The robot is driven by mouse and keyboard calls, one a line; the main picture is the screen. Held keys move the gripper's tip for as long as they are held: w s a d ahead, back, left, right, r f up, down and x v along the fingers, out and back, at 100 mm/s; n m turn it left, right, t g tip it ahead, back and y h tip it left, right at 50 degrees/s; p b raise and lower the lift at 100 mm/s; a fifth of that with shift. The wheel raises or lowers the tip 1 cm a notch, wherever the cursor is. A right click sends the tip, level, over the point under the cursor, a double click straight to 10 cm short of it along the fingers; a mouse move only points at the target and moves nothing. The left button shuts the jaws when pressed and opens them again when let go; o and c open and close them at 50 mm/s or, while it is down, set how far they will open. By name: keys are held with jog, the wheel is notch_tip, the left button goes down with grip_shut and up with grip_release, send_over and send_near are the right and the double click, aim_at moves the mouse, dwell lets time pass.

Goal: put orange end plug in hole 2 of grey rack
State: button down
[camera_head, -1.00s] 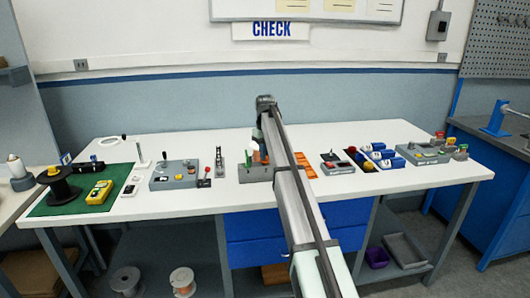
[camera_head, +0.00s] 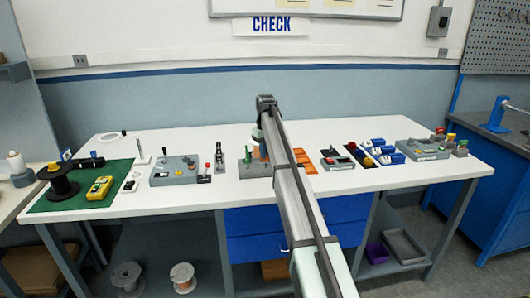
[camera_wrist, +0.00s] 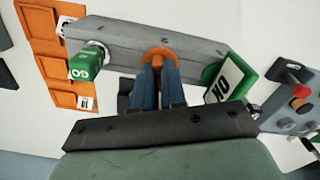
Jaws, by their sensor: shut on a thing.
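The grey rack (camera_wrist: 205,48) lies across the upper middle of the wrist view; in the head view the rack (camera_head: 252,171) stands mid-table, partly hidden by my arm. My gripper (camera_wrist: 158,68) has its blue fingers shut on the orange end plug (camera_wrist: 158,52), which shows as an orange ring at the rack's middle. I cannot tell how deep the plug sits in a hole. A green piece marked GO (camera_wrist: 86,65) is at the rack's left end in the wrist view.
An orange tray (camera_wrist: 45,48) lies beside the rack at the left of the wrist view. A grey box with buttons (camera_wrist: 290,110) is at the right. In the head view, several other devices stand along both sides of the white table (camera_head: 225,187).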

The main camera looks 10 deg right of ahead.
jog(key=shift+f, duration=0.15)
jog(key=c, duration=1.1)
grip_release()
notch_tip(320, 180, up, 14)
